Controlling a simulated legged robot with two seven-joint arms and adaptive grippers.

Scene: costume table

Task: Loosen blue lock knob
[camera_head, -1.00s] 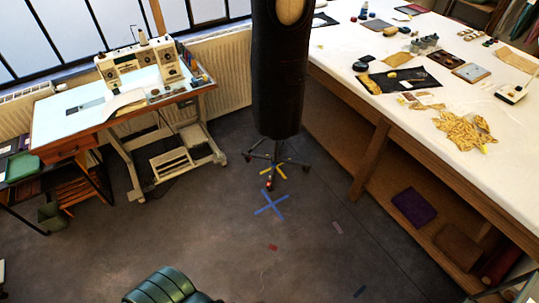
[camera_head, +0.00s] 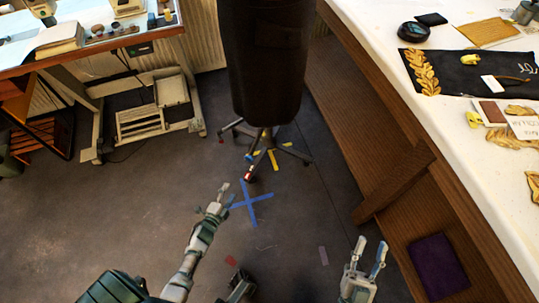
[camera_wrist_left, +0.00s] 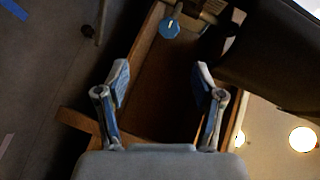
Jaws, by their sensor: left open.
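The blue lock knob (camera_wrist_left: 170,28) is a round disc with a pale mark at the top of the left wrist view, next to a metal post under the dark dress form. My left gripper (camera_wrist_left: 163,80) is open and empty, with the knob apart from and beyond its fingertips. In the head view my left gripper (camera_head: 224,194) is over the floor, short of the form's wheeled base. The dark dress form (camera_head: 265,65) stands upright on its stand. My right gripper (camera_head: 371,247) is open and empty at lower right.
A blue tape cross (camera_head: 251,204) marks the floor before the stand's legs (camera_head: 264,160). The long white-topped table (camera_head: 480,170), with a wooden lower shelf, borders the right. A sewing table (camera_head: 95,55) stands at left. Floor between is mostly clear.

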